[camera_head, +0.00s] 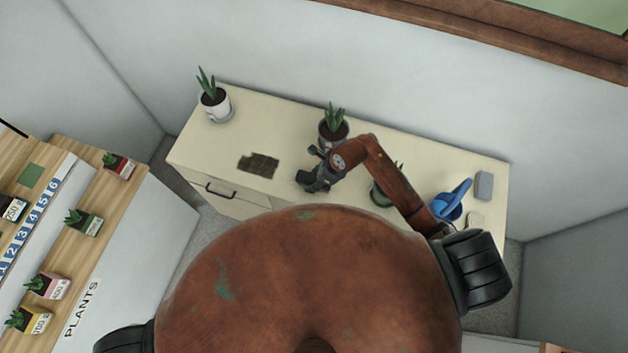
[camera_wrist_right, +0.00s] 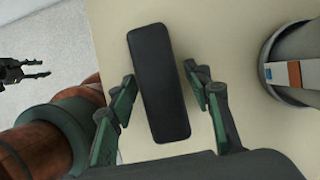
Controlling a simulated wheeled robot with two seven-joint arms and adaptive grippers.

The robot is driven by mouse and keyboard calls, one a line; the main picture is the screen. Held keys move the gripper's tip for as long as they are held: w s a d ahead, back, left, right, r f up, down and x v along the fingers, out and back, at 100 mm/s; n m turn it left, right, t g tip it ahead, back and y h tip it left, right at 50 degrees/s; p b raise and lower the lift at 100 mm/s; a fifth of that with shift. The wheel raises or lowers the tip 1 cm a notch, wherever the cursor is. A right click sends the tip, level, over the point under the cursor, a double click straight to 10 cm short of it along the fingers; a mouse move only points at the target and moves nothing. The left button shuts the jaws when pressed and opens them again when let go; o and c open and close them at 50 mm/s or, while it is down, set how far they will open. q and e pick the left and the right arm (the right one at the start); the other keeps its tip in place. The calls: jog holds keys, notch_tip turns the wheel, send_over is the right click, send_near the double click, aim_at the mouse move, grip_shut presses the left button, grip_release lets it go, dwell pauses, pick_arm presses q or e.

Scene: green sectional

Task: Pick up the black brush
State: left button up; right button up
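The black brush (camera_wrist_right: 158,84) shows in the right wrist view as a dark, rounded, oblong block lying on the cream tabletop. My right gripper (camera_wrist_right: 160,78) is open, with its green-padded fingers on either side of the brush and pale table visible between fingers and brush. In the head view my right gripper (camera_head: 318,172) is over the middle of the counter and the brush cannot be told apart from the dark gripper. A dark two-pronged gripper, my left one (camera_wrist_right: 24,72), shows at the left edge of the right wrist view, its prongs apart, away from the brush.
A potted plant (camera_head: 333,132) stands just behind the right gripper; its pot seems to be at the wrist view's right edge. A soil patch (camera_head: 258,164) lies left on the counter (camera_head: 285,115). A blue watering can (camera_head: 452,204) and grey block (camera_head: 484,185) are at right.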

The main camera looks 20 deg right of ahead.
aim_at(310, 179)
jog(key=c, duration=1)
jog(key=shift+r, duration=0.15)
jog(key=shift+c, duration=0.2)
jog(key=shift+r+p, duration=0.2)
jog(key=shift+p, duration=0.1)
jog(key=r+p, duration=0.2)
jog(key=r, duration=0.1)
jog(key=r+p, duration=0.1)
jog(key=shift+s+r+p, duration=0.25)
jog(key=shift+s+p, duration=0.1)
jog(key=s+r+p, duration=0.8)
jog(key=s, duration=0.5)
jog(key=shift+s+a+r, duration=0.15)
jog(key=shift+a, duration=0.3)
